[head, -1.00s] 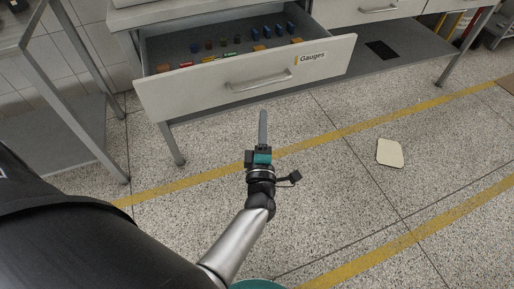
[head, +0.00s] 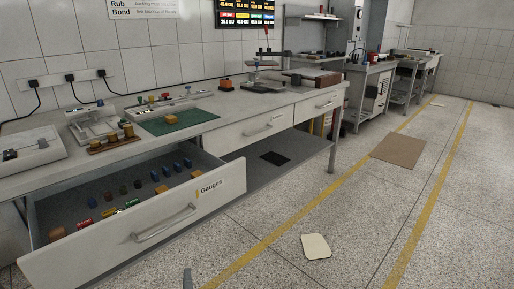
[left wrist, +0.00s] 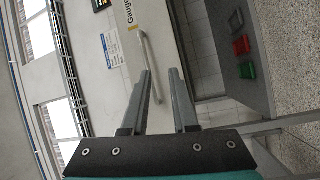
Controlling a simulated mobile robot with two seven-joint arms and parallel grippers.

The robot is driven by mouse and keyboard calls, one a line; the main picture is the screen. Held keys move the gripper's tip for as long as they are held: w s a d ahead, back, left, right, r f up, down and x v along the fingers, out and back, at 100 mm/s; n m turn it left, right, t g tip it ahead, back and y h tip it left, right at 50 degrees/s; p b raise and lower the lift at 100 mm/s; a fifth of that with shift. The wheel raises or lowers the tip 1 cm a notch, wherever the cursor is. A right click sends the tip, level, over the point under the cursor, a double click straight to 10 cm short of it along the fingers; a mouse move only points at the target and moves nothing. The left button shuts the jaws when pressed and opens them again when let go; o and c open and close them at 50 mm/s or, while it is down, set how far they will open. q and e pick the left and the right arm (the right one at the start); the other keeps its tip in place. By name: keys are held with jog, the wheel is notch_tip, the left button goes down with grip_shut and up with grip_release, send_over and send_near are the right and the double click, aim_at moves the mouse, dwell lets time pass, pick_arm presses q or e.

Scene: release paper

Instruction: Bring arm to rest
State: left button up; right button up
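My left gripper (left wrist: 160,72) shows in the left wrist view with its two grey fingers apart and nothing between them. The drawer handle (left wrist: 156,80) is beyond the fingers, and I see no contact. My right arm and gripper are in neither view.
The open drawer holds several small coloured blocks. Above it, the workbench (head: 240,107) carries a green mat (head: 180,122) and instruments. A pale sheet (head: 316,246) and a brown mat (head: 398,150) lie on the floor. The floor to the right is mostly clear.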

pick_arm(q)
jog(key=s+d+f+m+g+h+p, duration=0.2)
jog(key=s+f+m+g+h, duration=0.2)
jog(key=s+f+m, duration=0.45)
jog(key=s+d+f+m+g+h+p, duration=0.2)
jog(key=s+f+m+g+h+p, duration=0.25)
jog(key=f, duration=0.65)
jog(key=s+a+f+m+g+y, duration=0.1)
jog(key=s+a+f+m+g, duration=0.1)
jog(key=s, duration=0.5)
jog(key=s+a+f+m+g, duration=0.2)
jog(key=s+a+f+m, duration=0.1)
jog(key=s, duration=0.4)
jog(key=s+a+f+m+g+y, duration=0.1)
jog(key=s+a+f+m+g, duration=0.2)
jog(key=s, duration=0.5)
jog(key=shift+m+y+p, duration=0.35)
jog(key=shift+m+p, duration=0.05)
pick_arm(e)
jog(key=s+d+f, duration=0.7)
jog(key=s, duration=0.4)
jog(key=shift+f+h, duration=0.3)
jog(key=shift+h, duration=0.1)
